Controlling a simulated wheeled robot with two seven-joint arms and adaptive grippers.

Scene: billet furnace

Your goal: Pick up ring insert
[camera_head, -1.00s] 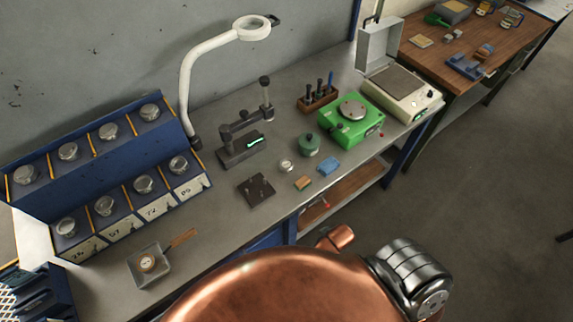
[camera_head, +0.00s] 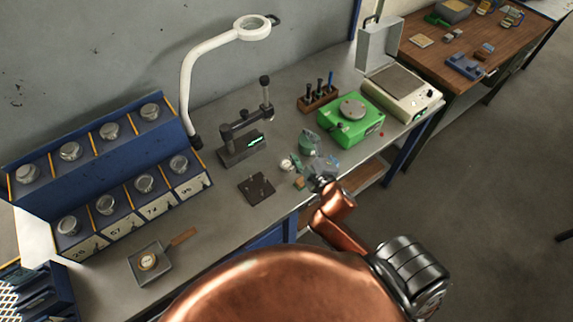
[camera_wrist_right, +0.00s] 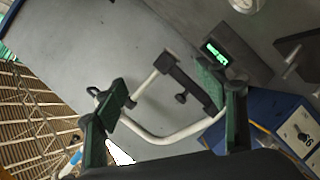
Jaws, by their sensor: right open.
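A round pale object, cut off by the top edge (camera_wrist_right: 243,4), shows there. My left gripper is not in view.
A dark plate (camera_head: 256,188), a stand with a lit green display (camera_head: 243,148) and a magnifier lamp (camera_head: 252,28) are left of the gripper. Blue bins with jars (camera_head: 150,212) fill the left end.

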